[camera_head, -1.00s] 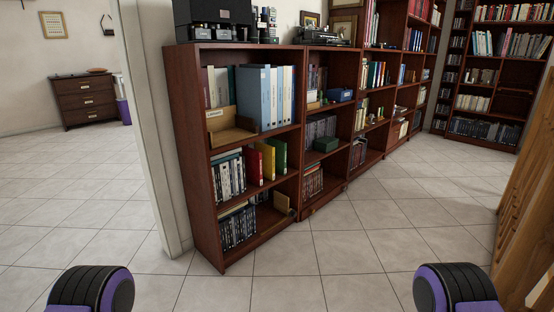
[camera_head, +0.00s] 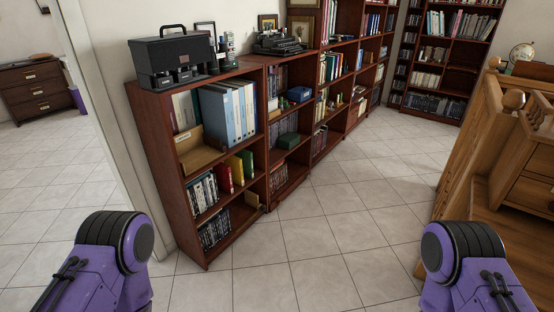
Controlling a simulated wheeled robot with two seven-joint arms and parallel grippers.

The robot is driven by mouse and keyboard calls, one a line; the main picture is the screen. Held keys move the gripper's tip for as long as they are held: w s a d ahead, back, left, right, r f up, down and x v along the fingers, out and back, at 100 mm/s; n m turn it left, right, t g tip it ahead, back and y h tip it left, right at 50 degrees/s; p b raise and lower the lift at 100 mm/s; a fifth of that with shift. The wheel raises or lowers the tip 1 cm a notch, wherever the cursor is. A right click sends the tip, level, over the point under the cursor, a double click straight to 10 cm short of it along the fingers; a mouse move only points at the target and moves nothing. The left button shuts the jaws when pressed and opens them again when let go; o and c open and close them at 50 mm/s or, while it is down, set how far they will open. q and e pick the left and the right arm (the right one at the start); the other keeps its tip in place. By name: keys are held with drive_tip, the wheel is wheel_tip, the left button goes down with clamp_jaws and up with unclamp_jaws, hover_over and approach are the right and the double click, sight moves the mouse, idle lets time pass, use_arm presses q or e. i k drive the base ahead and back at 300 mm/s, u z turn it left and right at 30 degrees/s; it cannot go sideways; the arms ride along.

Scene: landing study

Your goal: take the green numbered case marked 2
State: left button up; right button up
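A green upright case (camera_head: 246,163) stands on the middle shelf of the nearest bookcase (camera_head: 148,141), at the right end of a short row. No number on the green case is legible from here. Purple and black parts of my two arms show at the lower left and lower right, well apart from the bookcase. Neither gripper is in the picture.
Tiled floor (camera_head: 305,245) is clear in front of the bookcases. A wooden railing and cabinet (camera_head: 483,155) stand on the right. A black case (camera_head: 172,54) sits on the bookcase top. A smaller green box (camera_head: 289,140) lies in the adjoining bookcase. A doorway opens at left.

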sight(247, 156)
drive_tip(key=z, duration=0.45)
drive_tip(key=i, duration=3.6)
drive_tip(key=u, duration=1.25)
